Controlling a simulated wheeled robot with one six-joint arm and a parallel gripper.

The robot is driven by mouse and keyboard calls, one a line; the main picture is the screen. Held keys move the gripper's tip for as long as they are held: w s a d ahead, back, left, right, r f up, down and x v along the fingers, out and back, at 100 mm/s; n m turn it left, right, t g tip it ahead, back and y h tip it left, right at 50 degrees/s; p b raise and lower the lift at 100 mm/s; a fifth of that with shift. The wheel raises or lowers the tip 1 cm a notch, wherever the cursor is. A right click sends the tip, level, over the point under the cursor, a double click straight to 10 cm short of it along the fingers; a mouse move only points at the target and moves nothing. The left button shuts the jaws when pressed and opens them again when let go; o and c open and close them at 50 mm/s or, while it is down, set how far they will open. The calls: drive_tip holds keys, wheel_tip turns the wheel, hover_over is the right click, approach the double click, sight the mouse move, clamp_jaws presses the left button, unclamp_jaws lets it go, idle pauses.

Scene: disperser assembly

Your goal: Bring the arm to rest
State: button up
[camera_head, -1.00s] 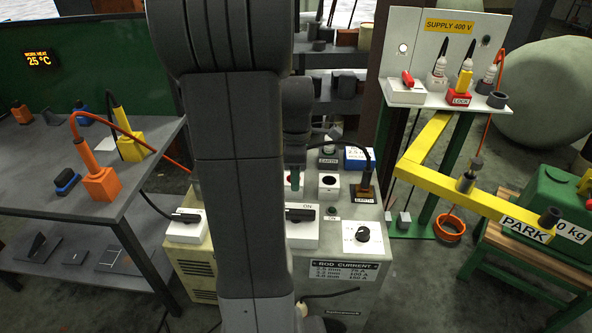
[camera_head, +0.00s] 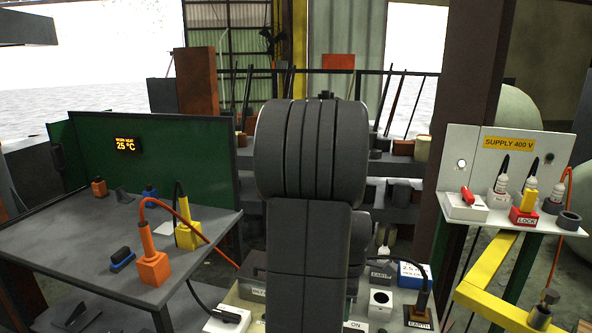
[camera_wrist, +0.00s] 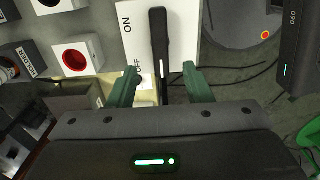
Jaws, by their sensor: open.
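My arm stands upright in the middle of the head view and hides much of the machine behind it. My gripper (camera_wrist: 165,85) shows in the wrist view with its two green fingers apart and nothing held between them. A black switch lever (camera_wrist: 159,45) on a white ON/OFF plate (camera_wrist: 187,25) lies ahead of the fingers, its lower end appearing between them in the picture. I cannot tell how far off it is. My gripper cannot be made out in the head view.
A grey table (camera_head: 85,253) with orange and yellow blocks stands at left. The supply panel (camera_head: 502,150) and yellow beam (camera_head: 487,262) are at right. A red button (camera_wrist: 75,60) is left of the lever. A dark box (camera_wrist: 300,45) is at right.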

wheel_tip(320, 180, down, 9)
drive_tip(key=shift+r, duration=0.1)
drive_tip(key=shift+r, duration=0.15)
idle(0.4)
wheel_tip(320, 180, up, 13)
wheel_tip(320, 180, down, 13)
drive_tip(key=m+p, duration=0.2)
drive_tip(key=m, duration=0.3)
drive_tip(key=shift+m+p, duration=0.6)
drive_tip(key=shift+m, duration=1.1)
